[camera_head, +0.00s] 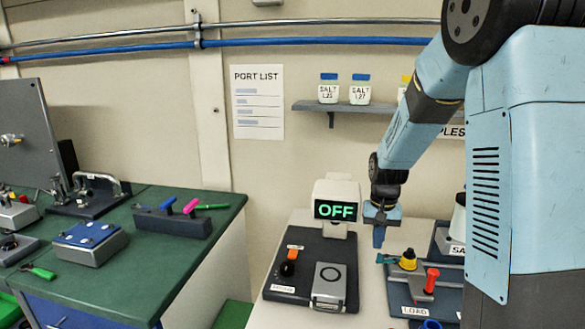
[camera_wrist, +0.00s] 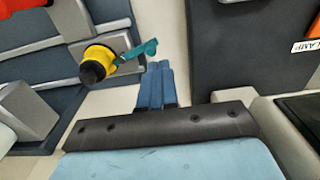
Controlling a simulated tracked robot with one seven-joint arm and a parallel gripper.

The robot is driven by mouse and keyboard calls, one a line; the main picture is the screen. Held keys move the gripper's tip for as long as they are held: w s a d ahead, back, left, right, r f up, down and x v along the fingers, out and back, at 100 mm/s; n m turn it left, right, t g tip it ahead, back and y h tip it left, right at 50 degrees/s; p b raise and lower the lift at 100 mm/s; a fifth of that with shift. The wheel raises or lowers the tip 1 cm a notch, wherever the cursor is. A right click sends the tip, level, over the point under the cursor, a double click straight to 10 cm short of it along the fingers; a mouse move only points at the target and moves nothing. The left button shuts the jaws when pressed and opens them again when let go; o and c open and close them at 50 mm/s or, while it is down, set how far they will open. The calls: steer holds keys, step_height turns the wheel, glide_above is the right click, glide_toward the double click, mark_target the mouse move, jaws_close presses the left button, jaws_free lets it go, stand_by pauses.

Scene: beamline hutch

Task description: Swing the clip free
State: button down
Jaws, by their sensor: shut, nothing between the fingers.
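A teal piece that looks like the clip (camera_head: 386,259) sticks out to the left of a yellow knob with a dark top (camera_head: 408,259) on the LOAD board (camera_head: 403,296). In the wrist view the teal clip (camera_wrist: 138,50) reaches right from beside the yellow knob (camera_wrist: 102,57). My gripper (camera_head: 378,238) points down above the bench, just left of the clip. In the wrist view its blue fingers (camera_wrist: 158,66) are shut together and empty, close to the clip's free end. I cannot tell whether they touch it.
A red knob (camera_head: 431,280) stands right of the yellow one. To the left is a dark board with a grey box (camera_head: 329,285), an orange-tipped lever (camera_head: 290,262) and a display reading OFF (camera_head: 336,210). A green bench (camera_head: 135,258) stands further left.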

steer(key=shift+f, duration=0.35)
stand_by(0.7)
steer(key=shift+s, duration=0.25)
steer(key=shift+s+a, duration=0.1)
steer(key=shift+s, duration=0.4)
steer(key=shift+s, duration=0.1)
steer(key=shift+s, duration=0.75)
steer(key=shift+s+d, duration=0.35)
steer(key=shift+s, duration=0.15)
stand_by(0.5)
